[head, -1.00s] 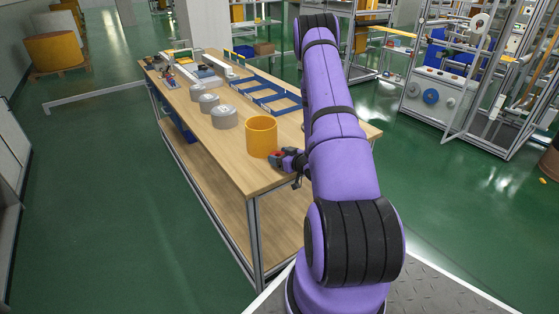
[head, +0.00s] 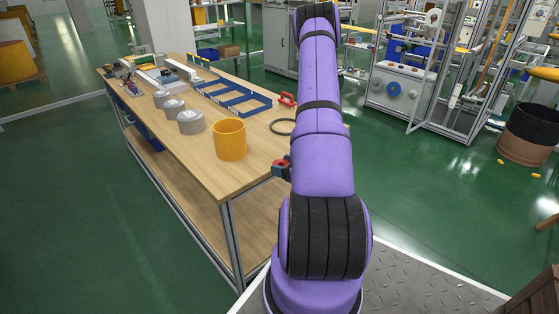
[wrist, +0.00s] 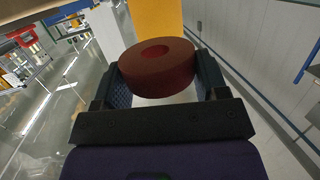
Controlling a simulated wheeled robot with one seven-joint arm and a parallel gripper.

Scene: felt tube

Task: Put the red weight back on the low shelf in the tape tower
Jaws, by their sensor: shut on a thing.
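The red weight (wrist: 158,78) is a thick dark-red disc with a round hole, in the wrist view. My gripper (wrist: 160,84) is shut on it, with one finger on each side. In the head view, my gripper (head: 281,169) is beside my arm near the bench's right front corner, and only a little red shows there. The arm hides part of it. I cannot tell for sure which structure is the tape tower, and no low shelf of it is clear.
The wooden bench (head: 203,165) holds a yellow tube (head: 229,140), several grey cylinders (head: 190,121), a blue frame (head: 246,101), a black ring (head: 282,127) and a red-handled thing (head: 287,99). An aluminium-framed machine (head: 405,85) and a dark bin (head: 527,135) stand right. Green floor between is open.

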